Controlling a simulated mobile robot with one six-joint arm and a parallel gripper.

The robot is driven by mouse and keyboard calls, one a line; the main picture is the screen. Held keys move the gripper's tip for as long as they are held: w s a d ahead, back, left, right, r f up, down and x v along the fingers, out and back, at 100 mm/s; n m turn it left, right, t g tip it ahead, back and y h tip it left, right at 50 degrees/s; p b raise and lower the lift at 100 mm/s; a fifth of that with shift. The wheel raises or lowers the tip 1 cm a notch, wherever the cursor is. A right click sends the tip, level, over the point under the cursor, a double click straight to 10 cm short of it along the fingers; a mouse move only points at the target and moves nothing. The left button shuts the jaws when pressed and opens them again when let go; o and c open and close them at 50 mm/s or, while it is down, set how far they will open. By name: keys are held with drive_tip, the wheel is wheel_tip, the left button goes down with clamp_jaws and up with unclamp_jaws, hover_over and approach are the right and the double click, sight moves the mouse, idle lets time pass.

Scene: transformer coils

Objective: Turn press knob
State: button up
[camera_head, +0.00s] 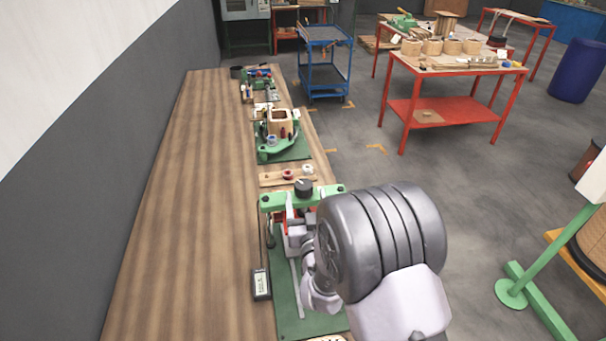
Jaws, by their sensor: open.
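The press (272,203) has a green frame and stands on a green mat (288,300) near the right edge of the wooden bench. A dark round knob (304,187) with a light mark sits on top of its green crossbar. My gripper (297,232) is open just on the near side of the crossbar, close to the press and apart from the knob in the picture. My large grey arm hides the right part of the press and some of the gripper. I cannot tell whether the fingers touch the press.
A small dark meter (261,284) lies left of the mat. A wooden board (287,177) with small round parts lies behind the press, and a green fixture (279,140) stands beyond it. The left of the bench (190,210) is clear. A red table (445,105) and blue cart (325,62) stand farther off.

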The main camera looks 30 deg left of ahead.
drive_tip(key=x, duration=0.9)
drive_tip(key=shift+w, duration=0.1)
drive_tip(key=c, duration=1.4)
